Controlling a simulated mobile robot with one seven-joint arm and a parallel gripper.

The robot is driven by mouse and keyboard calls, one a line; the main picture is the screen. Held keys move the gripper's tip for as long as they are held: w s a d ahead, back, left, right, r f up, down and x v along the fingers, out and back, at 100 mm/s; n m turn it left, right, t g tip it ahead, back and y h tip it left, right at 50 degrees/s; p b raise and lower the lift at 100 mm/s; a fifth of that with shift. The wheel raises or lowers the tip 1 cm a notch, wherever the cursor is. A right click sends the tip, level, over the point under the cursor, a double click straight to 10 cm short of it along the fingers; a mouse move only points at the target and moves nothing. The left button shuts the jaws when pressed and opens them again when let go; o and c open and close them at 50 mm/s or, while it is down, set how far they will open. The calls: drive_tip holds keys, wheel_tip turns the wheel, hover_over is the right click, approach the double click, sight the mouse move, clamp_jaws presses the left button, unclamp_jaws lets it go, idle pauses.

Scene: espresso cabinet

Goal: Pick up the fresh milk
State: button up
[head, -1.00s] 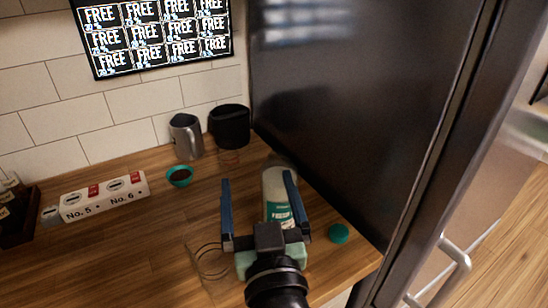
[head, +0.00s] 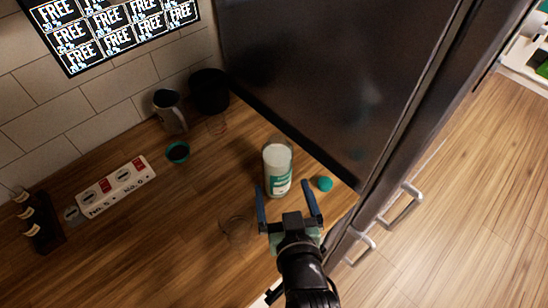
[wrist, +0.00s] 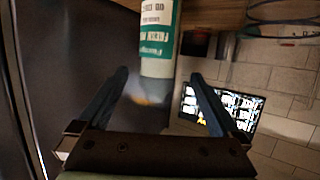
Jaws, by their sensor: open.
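The fresh milk (head: 278,168) is a clear bottle with white contents and a green-and-white label. It stands upright on the wooden counter beside the dark fridge, with no cap on its top. My gripper (head: 283,187) is open and empty, its two blue fingers pointing at the bottle. In the head view the fingertips overlap only the bottle's lower end in the picture. In the wrist view the bottle (wrist: 158,40) appears upside down, with its top end between the fingertips (wrist: 159,75). I cannot tell whether the fingers touch it.
A green cap (head: 325,184) lies right of the bottle. The fridge (head: 320,85) walls off the right side. Behind are a metal pitcher (head: 169,112), a black container (head: 209,92) and a teal bowl (head: 178,152). A labelled box (head: 117,186) lies left.

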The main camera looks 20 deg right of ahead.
drive_tip(key=p+x, duration=0.2)
drive_tip(key=x, duration=1)
drive_tip(key=shift+w, duration=0.3)
drive_tip(key=shift+d, duration=0.15)
clamp_jaws()
